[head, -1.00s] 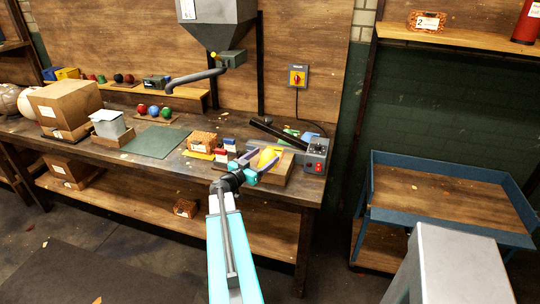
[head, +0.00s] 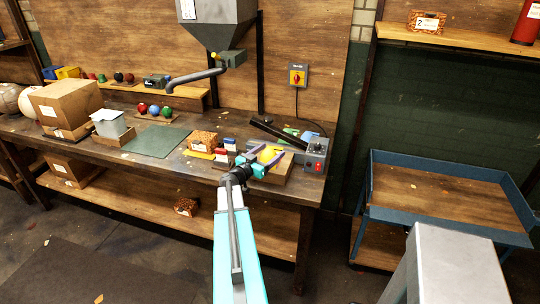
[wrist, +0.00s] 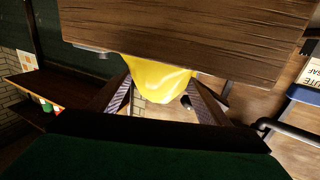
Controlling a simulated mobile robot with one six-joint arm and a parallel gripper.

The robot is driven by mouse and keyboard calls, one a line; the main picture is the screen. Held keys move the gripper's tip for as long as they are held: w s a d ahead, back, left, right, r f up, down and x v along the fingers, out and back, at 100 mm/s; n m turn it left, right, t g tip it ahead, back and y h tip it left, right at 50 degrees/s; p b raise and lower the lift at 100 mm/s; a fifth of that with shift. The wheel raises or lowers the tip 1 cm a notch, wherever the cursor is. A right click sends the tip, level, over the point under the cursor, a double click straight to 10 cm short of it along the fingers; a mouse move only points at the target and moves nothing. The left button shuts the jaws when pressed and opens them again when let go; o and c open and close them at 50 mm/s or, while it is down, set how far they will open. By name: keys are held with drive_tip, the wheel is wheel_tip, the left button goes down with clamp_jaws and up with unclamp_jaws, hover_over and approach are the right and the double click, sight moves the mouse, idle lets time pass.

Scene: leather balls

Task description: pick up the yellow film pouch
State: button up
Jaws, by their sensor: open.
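The yellow film pouch (head: 267,155) sits at a wooden block or box (head: 280,172) near the right end of the workbench. In the wrist view the pouch (wrist: 158,76) is a shiny yellow shape below a brown wooden panel (wrist: 190,35). My gripper (head: 267,158) is open, with one finger on each side of the pouch. In the wrist view its two fingers (wrist: 160,100) flank the pouch with gaps, and the pouch's tip lies between them. Whether either finger touches the pouch I cannot tell.
A grey control box (head: 316,155) with red buttons stands just right of the pouch. A green mat (head: 154,141) lies bare further left. A blue-framed cart (head: 440,190) stands at right.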

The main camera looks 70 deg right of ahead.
drive_tip(key=shift+p+x, duration=0.65)
drive_tip(key=shift+x, duration=1.2)
drive_tip(key=c, duration=1.3)
drive_tip(key=shift+r, duration=0.15)
drive_tip(key=shift+r+b, duration=0.35)
drive_tip(key=shift+r, duration=0.25)
drive_tip(key=shift+w+a+r+b, duration=0.1)
drive_tip(key=shift+a+r+b, duration=0.2)
drive_tip(key=shift+r, duration=0.2)
drive_tip(key=shift+w+a+r+b, duration=0.15)
drive_tip(key=shift+r+b, duration=0.1)
drive_tip(key=shift+r, duration=0.25)
drive_tip(key=shift+b+v, duration=2.15)
drive_tip(key=shift+v, duration=6.4)
